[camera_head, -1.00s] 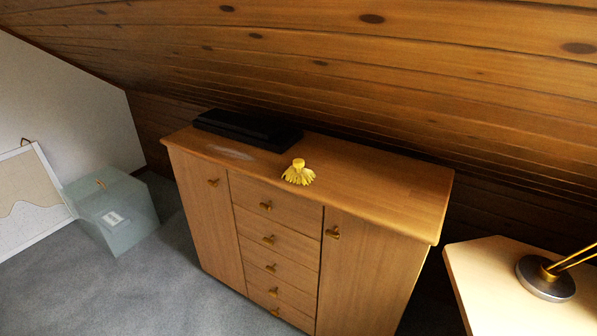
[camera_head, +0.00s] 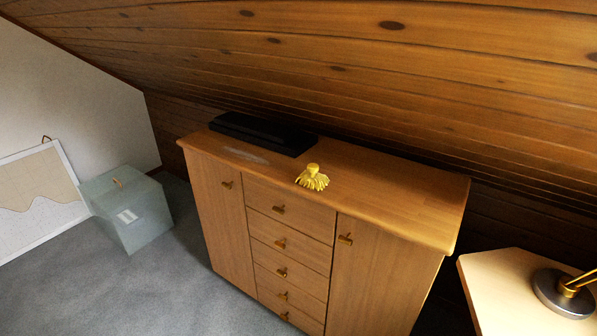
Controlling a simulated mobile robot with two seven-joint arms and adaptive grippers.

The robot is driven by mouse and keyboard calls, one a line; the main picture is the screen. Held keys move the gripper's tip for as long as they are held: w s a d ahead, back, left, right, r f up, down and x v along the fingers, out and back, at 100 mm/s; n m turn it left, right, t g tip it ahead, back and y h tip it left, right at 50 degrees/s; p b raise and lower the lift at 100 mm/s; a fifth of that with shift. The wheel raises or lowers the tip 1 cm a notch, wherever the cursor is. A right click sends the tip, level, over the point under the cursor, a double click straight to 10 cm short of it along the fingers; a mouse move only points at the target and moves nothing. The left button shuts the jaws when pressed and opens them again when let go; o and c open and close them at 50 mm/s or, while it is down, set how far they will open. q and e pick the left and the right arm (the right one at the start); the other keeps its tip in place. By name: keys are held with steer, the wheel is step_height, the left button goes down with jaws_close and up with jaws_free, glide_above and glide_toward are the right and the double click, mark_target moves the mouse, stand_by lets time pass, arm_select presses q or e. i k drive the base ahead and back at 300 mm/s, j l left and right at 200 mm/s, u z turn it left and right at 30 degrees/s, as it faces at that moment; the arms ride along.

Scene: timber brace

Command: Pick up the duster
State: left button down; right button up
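A small yellow duster (camera_head: 313,179) with a round knob and spread fringe sits on top of the wooden cabinet (camera_head: 400,198), near the middle of its front edge. The cabinet has two doors with a column of drawers between them. Neither of my grippers shows in the head view.
A flat black box (camera_head: 262,133) lies on the cabinet top behind and left of the duster. A pale table (camera_head: 500,285) with a lamp base (camera_head: 562,293) stands at the right. A grey-green box (camera_head: 130,212) and a framed picture (camera_head: 40,195) are at the left. Sloping timber ceiling hangs low behind the cabinet. Carpet in front is clear.

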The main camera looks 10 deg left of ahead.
mark_target(311, 178)
steer(key=i+j, duration=0.1)
steer(key=j, duration=0.25)
steer(key=i+j, duration=0.15)
steer(key=j, duration=0.2)
steer(key=i+j, duration=0.1)
steer(key=j, duration=0.3)
steer(key=i+j, duration=0.1)
steer(key=j, duration=0.25)
steer(key=i+j, duration=0.1)
steer(key=j, duration=0.25)
